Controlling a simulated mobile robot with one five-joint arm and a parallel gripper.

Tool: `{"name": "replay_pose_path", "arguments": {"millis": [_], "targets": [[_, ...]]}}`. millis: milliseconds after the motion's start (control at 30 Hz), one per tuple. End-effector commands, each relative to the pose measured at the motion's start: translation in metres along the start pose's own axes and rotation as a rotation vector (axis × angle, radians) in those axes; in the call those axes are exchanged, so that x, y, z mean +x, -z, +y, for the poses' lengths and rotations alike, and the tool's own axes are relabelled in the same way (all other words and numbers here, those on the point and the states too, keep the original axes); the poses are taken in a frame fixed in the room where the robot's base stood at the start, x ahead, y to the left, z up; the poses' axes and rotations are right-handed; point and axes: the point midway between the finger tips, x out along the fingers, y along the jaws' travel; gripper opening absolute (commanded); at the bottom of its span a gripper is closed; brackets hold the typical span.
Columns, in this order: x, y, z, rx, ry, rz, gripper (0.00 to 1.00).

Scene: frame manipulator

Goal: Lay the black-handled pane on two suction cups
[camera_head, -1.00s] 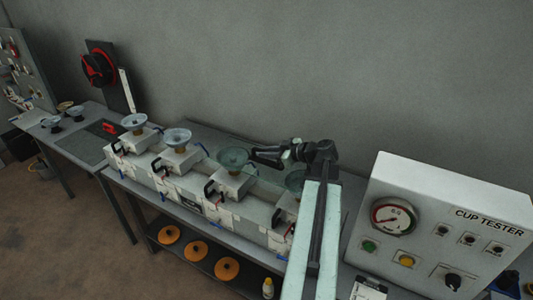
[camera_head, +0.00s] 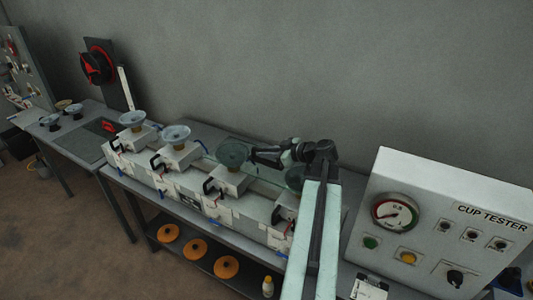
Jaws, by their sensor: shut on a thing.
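My gripper (camera_head: 256,154) is shut on the black handle of a clear, faintly green pane (camera_head: 264,187), though the grip itself is small and dark in the picture. The pane's outline is hard to make out. It seems to extend over the third suction cup (camera_head: 232,152) and the fourth suction cup (camera_head: 295,178), which look darker and greener than the others. I cannot tell whether it touches them. The fourth cup is partly hidden by my arm. Two pale cups, the first (camera_head: 132,119) and the second (camera_head: 176,133), stand uncovered to the left.
The cups stand on white blocks with black levers along a bench (camera_head: 150,207). A white cup tester (camera_head: 440,215) with a gauge stands at right. A side table (camera_head: 72,146) is at left. Orange discs (camera_head: 196,248) lie on the lower shelf. A grey wall is behind.

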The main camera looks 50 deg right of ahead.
Motion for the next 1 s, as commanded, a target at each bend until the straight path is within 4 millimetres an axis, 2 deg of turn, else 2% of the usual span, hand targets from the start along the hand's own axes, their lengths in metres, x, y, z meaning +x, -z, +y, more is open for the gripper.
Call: {"name": "replay_pose_path", "arguments": {"millis": [267, 300, 400, 733, 867, 1000], "targets": [[0.001, 0.000, 0.000, 0.001, 0.000, 0.003, 0.00], [0.001, 0.000, 0.000, 0.001, 0.000, 0.003, 0.19], [0.001, 0.000, -0.001, 0.000, 0.000, 0.003, 0.42], [-0.002, -0.001, -0.001, -0.001, 0.001, -0.002, 0.42], [-0.022, 0.002, -0.001, 0.001, 0.000, -0.001, 0.42], [-0.051, 0.003, 0.000, 0.001, -0.001, 0.000, 0.42]]}}
